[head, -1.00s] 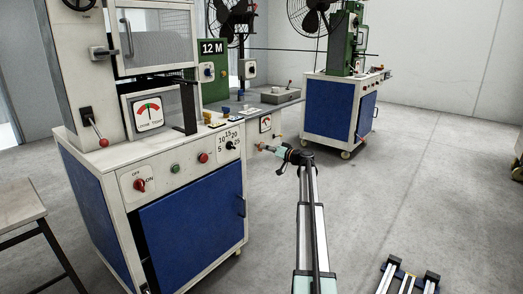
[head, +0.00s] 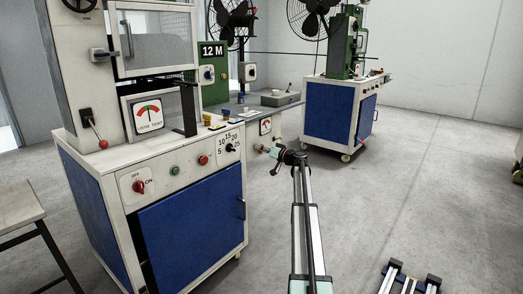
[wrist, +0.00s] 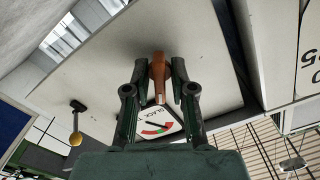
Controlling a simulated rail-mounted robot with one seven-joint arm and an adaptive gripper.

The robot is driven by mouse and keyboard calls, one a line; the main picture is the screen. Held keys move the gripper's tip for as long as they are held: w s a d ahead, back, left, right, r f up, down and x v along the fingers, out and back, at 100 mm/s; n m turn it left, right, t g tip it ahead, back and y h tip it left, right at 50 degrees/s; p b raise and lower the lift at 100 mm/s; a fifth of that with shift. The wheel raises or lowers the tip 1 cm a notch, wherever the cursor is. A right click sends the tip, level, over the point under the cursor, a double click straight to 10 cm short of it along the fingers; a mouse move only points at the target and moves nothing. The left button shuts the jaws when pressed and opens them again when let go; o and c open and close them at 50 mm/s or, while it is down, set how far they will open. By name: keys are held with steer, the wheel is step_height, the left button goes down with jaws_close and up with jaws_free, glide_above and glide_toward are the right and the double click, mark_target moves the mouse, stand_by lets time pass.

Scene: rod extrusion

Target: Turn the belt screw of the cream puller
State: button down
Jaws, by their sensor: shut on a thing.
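My gripper (wrist: 159,72) is shut on the copper-coloured belt screw (wrist: 159,82) in the wrist view, with one dark finger on each side of it. The screw stands out from a pale panel (wrist: 95,70) of the cream puller. A round-edged gauge (wrist: 157,122) with red and green bands and lettering that appears to read "SLACK" lies beside the screw, partly hidden by the gripper. In the head view my gripper (head: 264,150) reaches left to the cream panel, below the small gauge (head: 265,126). The screw is too small to make out there.
The cream machine with a blue door (head: 195,235) and knobs stands left of my arm. A green machine on a blue cabinet (head: 335,112) stands behind. The floor (head: 430,190) on the right is mostly clear.

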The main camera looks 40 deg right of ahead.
steer(key=shift+r, duration=0.1)
steer(key=m+p, duration=0.2)
steer(key=shift+m, duration=0.4)
steer(key=shift+m+p, duration=1.3)
steer(key=shift+m, duration=0.2)
steer(key=c, duration=1.2)
jaws_free()
steer(key=shift+c, duration=0.2)
steer(key=shift+s+d, duration=0.1)
steer(key=v, duration=1.2)
